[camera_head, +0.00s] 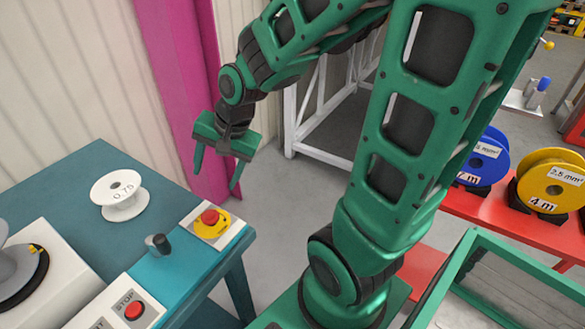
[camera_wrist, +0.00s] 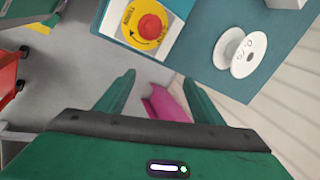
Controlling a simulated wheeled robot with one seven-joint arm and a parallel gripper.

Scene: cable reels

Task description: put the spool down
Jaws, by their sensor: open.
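A white spool (camera_head: 119,194) marked 0.75 stands on the teal table (camera_head: 62,178), near its back right part. It also shows in the wrist view (camera_wrist: 241,51), at the upper right on the table top. My gripper (camera_head: 217,176) is open and empty. It hangs in the air past the table's right edge, to the right of the spool and apart from it. In the wrist view both fingers (camera_wrist: 160,88) are spread with nothing between them.
A yellow and red emergency button (camera_head: 210,219) sits at the table's right corner. A grey machine (camera_head: 30,270) and a STOP button (camera_head: 134,309) are at the front left. A magenta post (camera_head: 180,75) stands behind. Blue (camera_head: 486,155) and yellow reels (camera_head: 553,182) rest on a red bench at right.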

